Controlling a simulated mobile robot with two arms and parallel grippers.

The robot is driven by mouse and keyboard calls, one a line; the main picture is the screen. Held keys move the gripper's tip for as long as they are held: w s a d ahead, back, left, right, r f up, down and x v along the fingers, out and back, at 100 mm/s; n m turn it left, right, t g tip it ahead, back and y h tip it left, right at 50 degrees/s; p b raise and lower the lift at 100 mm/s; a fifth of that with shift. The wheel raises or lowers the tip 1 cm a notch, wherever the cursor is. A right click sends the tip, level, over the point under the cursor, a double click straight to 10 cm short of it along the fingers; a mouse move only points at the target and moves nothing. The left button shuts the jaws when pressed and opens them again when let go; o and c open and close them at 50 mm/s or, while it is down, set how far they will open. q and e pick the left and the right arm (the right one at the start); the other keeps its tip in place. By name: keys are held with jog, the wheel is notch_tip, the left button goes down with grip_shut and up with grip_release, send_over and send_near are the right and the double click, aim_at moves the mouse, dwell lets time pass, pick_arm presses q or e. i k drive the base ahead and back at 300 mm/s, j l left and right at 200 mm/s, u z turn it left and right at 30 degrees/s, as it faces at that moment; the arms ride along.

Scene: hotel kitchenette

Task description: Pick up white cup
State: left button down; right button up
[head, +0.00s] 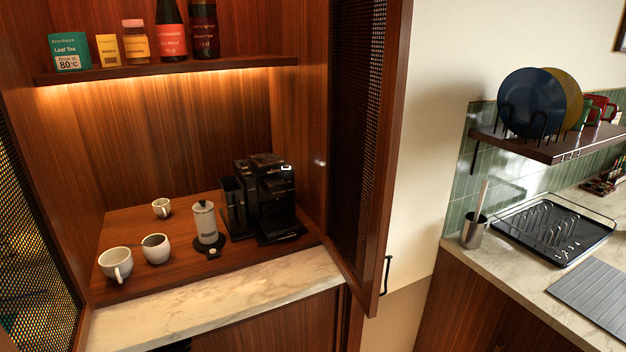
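Three white cups stand upright on the wooden cabinet surface. A white cup with a handle (113,258) is at the front left. A smaller white cup (160,209) with a handle stands further back. All three are apart from each other. Neither of my grippers is in view.
A white cylindrical press (205,224) and a black coffee machine (276,203) stand right of the cups. The open mesh cabinet door (357,140) bounds the right side. A shelf (170,68) with bottles hangs above. The marble ledge (200,308) in front is clear.

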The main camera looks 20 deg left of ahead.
aim_at(116, 263)
jog(key=u, duration=1.9)
jog(key=i+l, duration=0.15)
jog(key=l, duration=0.25)
jog(key=i+l, duration=0.1)
jog(key=l, duration=0.25)
jog(key=i+l+z, duration=0.1)
jog(key=l, duration=0.3)
